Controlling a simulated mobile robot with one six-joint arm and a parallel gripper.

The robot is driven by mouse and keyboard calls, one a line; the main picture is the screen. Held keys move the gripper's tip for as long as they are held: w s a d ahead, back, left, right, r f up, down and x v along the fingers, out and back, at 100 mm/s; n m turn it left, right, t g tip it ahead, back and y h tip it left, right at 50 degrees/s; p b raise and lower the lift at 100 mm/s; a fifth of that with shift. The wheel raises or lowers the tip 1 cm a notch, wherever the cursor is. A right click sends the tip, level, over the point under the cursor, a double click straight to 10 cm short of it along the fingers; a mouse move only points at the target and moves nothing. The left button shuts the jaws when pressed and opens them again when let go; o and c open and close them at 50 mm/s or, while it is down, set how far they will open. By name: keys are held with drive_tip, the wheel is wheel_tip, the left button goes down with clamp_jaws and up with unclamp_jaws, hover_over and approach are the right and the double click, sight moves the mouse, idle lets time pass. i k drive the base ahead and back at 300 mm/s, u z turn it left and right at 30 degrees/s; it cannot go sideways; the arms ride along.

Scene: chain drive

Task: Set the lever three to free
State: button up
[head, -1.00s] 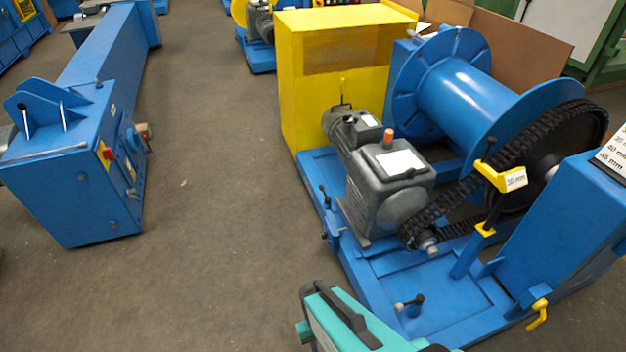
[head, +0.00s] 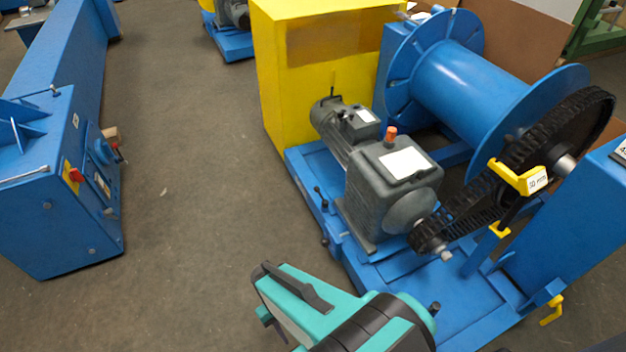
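Several small black-knobbed levers show on the chain drive machine. A pair (head: 321,197) stands at the left edge of its blue base, with another black knob (head: 325,240) just below. A further black knob (head: 435,308) sticks up near the front, close to my arm. I cannot read any lever numbers or position marks, so I cannot tell which is lever three or how it is set. A teal and black part of my arm (head: 350,310) fills the bottom middle. I see no gripper fingers.
The base carries a grey gearmotor (head: 390,190), a black chain (head: 465,205), a blue drum (head: 465,90) and a yellow cabinet (head: 285,100). A yellow gauge (head: 520,178) sits by the chain. A yellow handle (head: 552,310) is at the right. A blue machine (head: 50,200) stands left; the floor between (head: 190,200) is clear.

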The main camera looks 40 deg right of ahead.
sight(325, 202)
drive_tip(key=z, duration=0.05)
drive_tip(key=i, duration=1.1)
drive_tip(key=z, duration=0.15)
